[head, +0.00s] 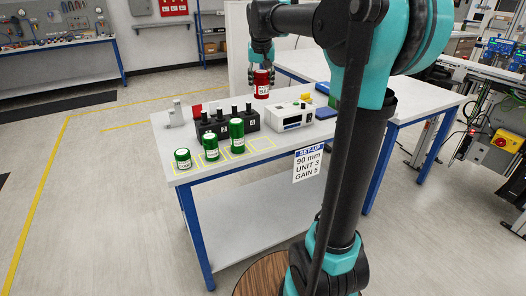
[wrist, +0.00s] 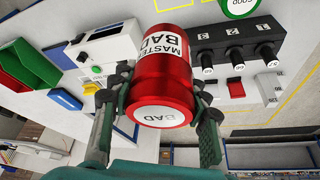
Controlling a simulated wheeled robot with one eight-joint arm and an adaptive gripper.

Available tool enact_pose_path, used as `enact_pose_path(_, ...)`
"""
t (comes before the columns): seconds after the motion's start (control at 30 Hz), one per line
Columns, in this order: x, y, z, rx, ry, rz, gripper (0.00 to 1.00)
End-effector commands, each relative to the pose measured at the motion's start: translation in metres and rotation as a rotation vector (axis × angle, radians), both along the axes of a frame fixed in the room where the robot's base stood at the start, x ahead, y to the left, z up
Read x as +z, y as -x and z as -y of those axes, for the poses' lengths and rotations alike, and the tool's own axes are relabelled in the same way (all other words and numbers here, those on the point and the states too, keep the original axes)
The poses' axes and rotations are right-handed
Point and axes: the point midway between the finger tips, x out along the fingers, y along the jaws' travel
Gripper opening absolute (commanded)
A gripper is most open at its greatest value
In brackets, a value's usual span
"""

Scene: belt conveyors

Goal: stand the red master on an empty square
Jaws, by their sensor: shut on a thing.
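My gripper (head: 261,76) is shut on the red master (head: 262,88) and holds it in the air above the back of the white table (head: 275,158). In the wrist view, the red master (wrist: 162,85) sits between my two fingers, with "MASTER BAD" on its side label and "BAD" on its white end. Three green masters of different heights, short (head: 183,160), middle (head: 211,148) and tall (head: 237,136), stand on yellow-outlined squares along the front left. An empty yellow square (head: 262,144) shows right of the tall one.
A black unit (head: 228,122) with several black knobs stands behind the green masters. A white instrument box (head: 292,118) is to its right. A silver stand (head: 174,116) is at the back left. A set-up sign (head: 308,164) hangs at the table's front edge.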

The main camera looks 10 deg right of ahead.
Motion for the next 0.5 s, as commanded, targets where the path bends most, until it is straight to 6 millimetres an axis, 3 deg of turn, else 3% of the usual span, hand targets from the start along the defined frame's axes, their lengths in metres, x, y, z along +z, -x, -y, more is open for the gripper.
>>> enact_pose_path(0.17,-0.03,0.0,0.0,0.0,0.0,0.0,0.03)
enact_pose_path(0.5,-0.112,0.0,0.0,0.0,0.0,0.0,0.03)
